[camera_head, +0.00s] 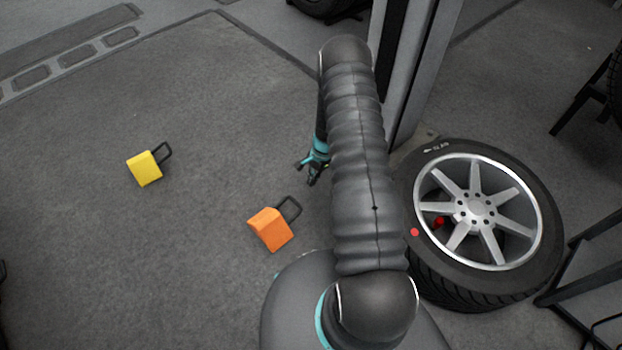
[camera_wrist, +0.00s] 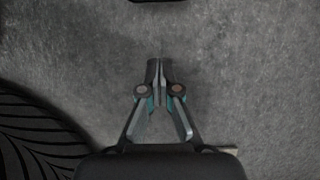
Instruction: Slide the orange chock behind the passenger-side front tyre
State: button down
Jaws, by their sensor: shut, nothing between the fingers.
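The orange chock (camera_head: 270,229) rests on the floor left of my arm in the head view, its black loop handle (camera_head: 290,207) at its upper right. The tyre (camera_head: 430,245) with a silver spoked wheel is on the right, beyond my arm. My gripper (camera_head: 307,172) is above and right of the chock in the picture, apart from it. In the wrist view my gripper (camera_wrist: 157,68) is shut and empty over bare floor. A black tyre tread (camera_wrist: 40,135) shows at lower left there. A dark thing at the top edge is too cropped to tell.
A yellow chock (camera_head: 145,168) with a black handle lies farther left on the floor. A grey and black post (camera_head: 415,65) stands behind the wheel. A dark metal frame (camera_head: 590,265) is at right. The floor around the chocks is clear.

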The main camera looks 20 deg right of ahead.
jog(key=x, duration=0.6)
jog(key=shift+s+a+f, duration=0.1)
jog(key=shift+f, duration=0.25)
jog(key=shift+s+a, duration=0.15)
jog(key=shift+a, duration=0.4)
jog(key=shift+s+a, duration=0.15)
jog(key=shift+a, duration=0.4)
jog(key=shift+s+a, duration=0.25)
jog(key=shift+a, duration=0.55)
